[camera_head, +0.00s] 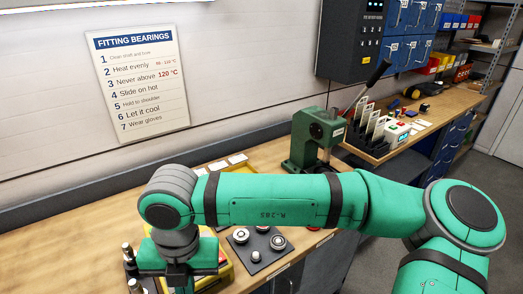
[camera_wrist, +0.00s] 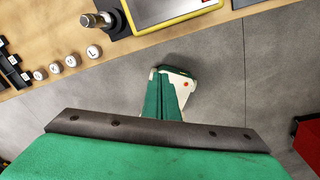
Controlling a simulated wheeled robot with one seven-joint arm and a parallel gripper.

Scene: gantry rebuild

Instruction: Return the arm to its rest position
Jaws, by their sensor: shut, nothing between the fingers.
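My gripper (camera_wrist: 172,80) shows in the wrist view beyond a dark bolted bar, with its narrow green fingers together and nothing between them. Grey floor lies behind them. In the head view my green arm reaches from the right across the bench, bends at a grey joint at left, and points down. The hand end (camera_head: 180,262) hangs over the bench's front part, before a yellow-edged tray (camera_head: 226,268). Its fingertips are not clearly seen there.
The wooden bench (camera_head: 75,248) runs along the wall. A green press (camera_head: 318,138) stands behind my arm. A dark mat (camera_head: 275,262) holds several bearing parts beside the hand. Rack cards (camera_head: 373,125) stand farther right. In the wrist view a red box (camera_wrist: 309,140) is at right.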

